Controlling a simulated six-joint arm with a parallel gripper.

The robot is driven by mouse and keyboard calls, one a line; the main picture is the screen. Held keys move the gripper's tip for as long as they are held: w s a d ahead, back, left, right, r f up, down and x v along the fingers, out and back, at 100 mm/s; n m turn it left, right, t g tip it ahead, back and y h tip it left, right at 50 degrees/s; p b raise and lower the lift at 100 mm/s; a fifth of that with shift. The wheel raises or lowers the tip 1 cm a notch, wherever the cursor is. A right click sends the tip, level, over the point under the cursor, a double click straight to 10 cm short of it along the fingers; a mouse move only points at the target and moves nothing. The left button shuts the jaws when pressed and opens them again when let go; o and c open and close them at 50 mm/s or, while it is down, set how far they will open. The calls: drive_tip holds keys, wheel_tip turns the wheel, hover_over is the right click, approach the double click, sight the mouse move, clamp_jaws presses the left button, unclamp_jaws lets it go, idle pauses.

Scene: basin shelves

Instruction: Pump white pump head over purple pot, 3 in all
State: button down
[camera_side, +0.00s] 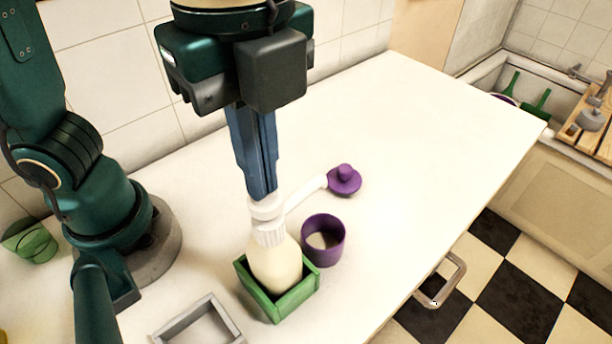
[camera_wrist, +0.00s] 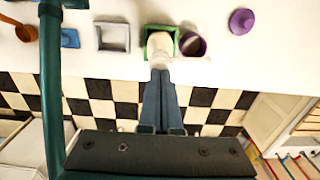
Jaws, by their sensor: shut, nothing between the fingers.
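A cream bottle (camera_side: 274,264) with a white pump head (camera_side: 266,208) stands upright in a green square holder (camera_side: 281,306). The pump's spout points right, toward the purple pot's side. The purple pot (camera_side: 323,241) stands open beside the holder, with a pale patch visible inside; it also shows in the wrist view (camera_wrist: 193,46). My gripper (camera_side: 262,193) points down, shut and empty, with its fingertips at the top of the pump head. Whether they press on it I cannot tell. In the wrist view the fingers partly hide the pump head.
A purple lid with a knob (camera_side: 344,181) lies behind the pot. A grey square tray (camera_side: 198,322) is at the front left. A blue item (camera_wrist: 70,38) and an orange-brown item (camera_wrist: 26,32) lie farther left. The counter's right part is clear; its front edge is near the pot.

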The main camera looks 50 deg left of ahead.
drive_tip(key=shift+f, duration=0.1)
idle(0.3)
drive_tip(key=shift+f, duration=0.75)
drive_tip(key=shift+r, duration=0.85)
drive_tip(key=shift+f, duration=0.1)
